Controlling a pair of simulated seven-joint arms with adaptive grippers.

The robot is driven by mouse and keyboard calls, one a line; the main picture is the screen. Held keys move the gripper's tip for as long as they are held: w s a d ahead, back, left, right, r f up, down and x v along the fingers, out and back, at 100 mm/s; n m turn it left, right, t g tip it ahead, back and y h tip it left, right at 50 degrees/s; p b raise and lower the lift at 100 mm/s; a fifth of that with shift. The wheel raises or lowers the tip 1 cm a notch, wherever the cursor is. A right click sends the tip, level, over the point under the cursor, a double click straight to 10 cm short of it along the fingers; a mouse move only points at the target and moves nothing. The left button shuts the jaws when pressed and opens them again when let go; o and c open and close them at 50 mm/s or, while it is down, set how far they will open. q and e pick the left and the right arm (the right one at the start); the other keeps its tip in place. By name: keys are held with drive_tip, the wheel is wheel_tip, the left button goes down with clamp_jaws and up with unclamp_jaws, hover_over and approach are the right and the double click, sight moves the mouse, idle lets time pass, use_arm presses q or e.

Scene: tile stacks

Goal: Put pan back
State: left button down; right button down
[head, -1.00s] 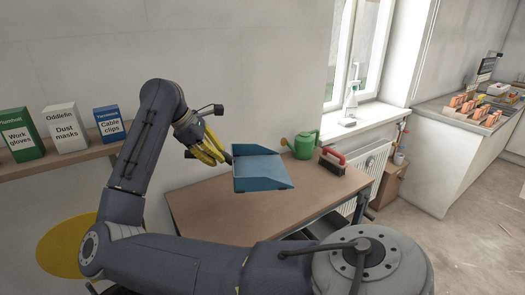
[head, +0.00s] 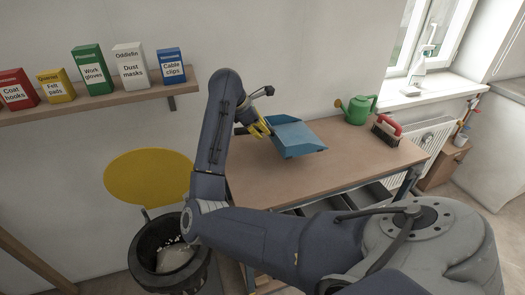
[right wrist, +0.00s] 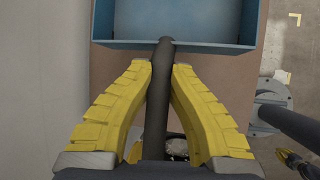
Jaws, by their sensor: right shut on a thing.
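The blue dustpan (head: 297,138) is over the back left part of the wooden table (head: 270,185) in the head view, its open side away from my gripper. It seems held above the tabletop; the exact gap is hard to tell. My right gripper (head: 260,129) has its yellow fingers shut on the dustpan's dark handle. The right wrist view shows the handle (right wrist: 161,75) between the two fingers, with the blue pan (right wrist: 180,20) beyond. What looks like my left gripper (right wrist: 297,165) shows partly at that view's lower right corner; its opening is unclear.
A green watering can (head: 357,109) and a red-handled brush (head: 386,130) stand at the table's right. A black bin (head: 140,262) with a raised yellow lid (head: 150,177) stands left of the table. A shelf (head: 100,101) with several boxes is on the wall.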

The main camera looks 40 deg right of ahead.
drive_tip(key=shift+f, duration=5)
drive_tip(key=c, duration=1.3)
unclamp_jaws()
drive_tip(key=shift+c, duration=0.2)
drive_tip(key=v, duration=1.2)
drive_tip(key=shift+s, duration=0.1)
